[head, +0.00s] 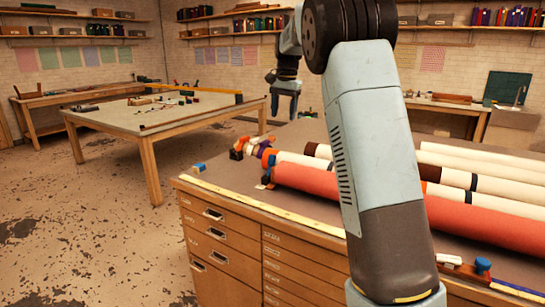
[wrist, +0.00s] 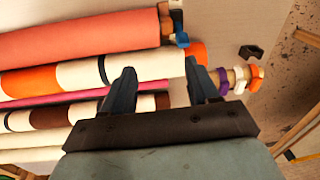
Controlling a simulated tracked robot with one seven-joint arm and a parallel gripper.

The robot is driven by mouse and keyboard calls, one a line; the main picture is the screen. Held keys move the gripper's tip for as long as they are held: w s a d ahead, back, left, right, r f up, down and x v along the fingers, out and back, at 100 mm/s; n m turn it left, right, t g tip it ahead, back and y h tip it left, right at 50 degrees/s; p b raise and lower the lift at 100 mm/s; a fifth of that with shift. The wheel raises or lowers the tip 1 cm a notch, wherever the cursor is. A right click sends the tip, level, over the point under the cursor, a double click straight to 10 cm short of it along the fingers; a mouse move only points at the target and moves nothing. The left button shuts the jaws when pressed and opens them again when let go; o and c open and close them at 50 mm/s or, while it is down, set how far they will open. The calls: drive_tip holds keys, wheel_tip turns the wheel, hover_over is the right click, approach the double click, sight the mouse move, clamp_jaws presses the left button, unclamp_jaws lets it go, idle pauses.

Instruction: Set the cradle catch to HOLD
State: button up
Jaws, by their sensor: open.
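I cannot make out with certainty which part is the cradle catch, and no HOLD mark is readable. Small blue, orange and white pieces (wrist: 180,38) sit at the end of the salmon-red roll (wrist: 80,42) in the wrist view. In the head view my gripper (head: 292,112) hangs above the cabinet's far side, apparently empty.
Several more rolls lie side by side on the cabinet (head: 265,235). Coloured rings (wrist: 235,80) and a dark block (wrist: 250,52) are near the roll ends. A blue knob (head: 483,264) stands at the front right. A low worktable (head: 120,118) is at left; open floor lies between.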

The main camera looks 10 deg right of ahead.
drive_tip(key=m, duration=0.1)
hover_over(272, 155)
wheel_tip(272, 155, down, 5)
drive_tip(key=g, duration=0.1)
drive_tip(key=shift+h, duration=0.3)
wheel_tip(272, 155, down, 15)
drive_tip(key=shift+w+r, duration=0.1)
drive_tip(key=shift+r, duration=0.1)
drive_tip(key=shift+c, duration=0.4)
clamp_jaws()
drive_tip(key=shift+d, duration=0.1)
